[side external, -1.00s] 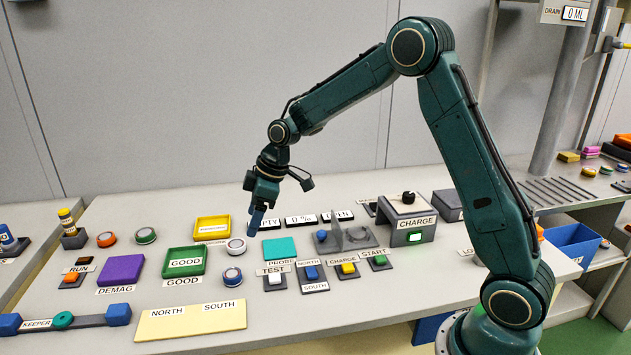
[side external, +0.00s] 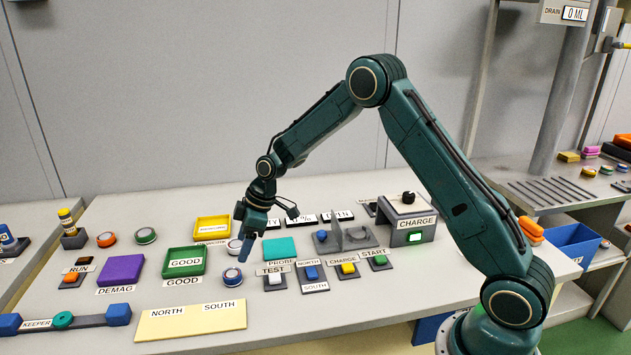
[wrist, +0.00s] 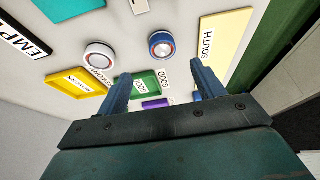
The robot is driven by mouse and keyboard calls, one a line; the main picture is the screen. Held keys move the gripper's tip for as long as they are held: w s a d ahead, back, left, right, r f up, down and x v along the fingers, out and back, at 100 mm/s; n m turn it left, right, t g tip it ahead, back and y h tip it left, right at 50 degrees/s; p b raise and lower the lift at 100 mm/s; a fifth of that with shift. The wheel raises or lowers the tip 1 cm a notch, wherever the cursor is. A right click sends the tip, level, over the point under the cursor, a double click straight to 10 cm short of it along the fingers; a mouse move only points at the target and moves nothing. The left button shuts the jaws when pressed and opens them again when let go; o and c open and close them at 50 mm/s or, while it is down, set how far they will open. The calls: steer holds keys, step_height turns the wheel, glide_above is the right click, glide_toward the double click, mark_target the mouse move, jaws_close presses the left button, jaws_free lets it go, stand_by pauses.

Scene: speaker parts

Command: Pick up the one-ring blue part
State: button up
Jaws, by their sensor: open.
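The round blue part (side external: 232,276) lies flat on the bench in front of a white round part (side external: 236,247). My gripper (side external: 243,258) points down, above and just behind-right of the blue part, and partly covers the white part. In the wrist view my gripper (wrist: 162,75) is open, its two blue fingers apart with nothing between them. The blue part appears beyond the fingertips, apart from them.
The green GOOD tray (side external: 185,272) and purple DEMAG pad (side external: 121,269) are to the left. A pale NORTH/SOUTH plate (side external: 191,321) lies in front. The TEST button (side external: 275,279) stands close on the right. A yellow tray (side external: 212,221) sits behind.

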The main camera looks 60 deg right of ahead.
mark_target(233, 273)
steer(key=shift+x, duration=2.05)
steer(key=shift+a+f, duration=0.1)
steer(key=shift+x, duration=2.5)
steer(key=shift+s+a, duration=0.1)
steer(key=shift+s, duration=0.05)
steer(key=c, duration=1.2)
steer(key=shift+c, duration=0.2)
steer(key=shift+r, duration=0.25)
step_height(233, 273, up, 20)
steer(key=shift+f, duration=0.15)
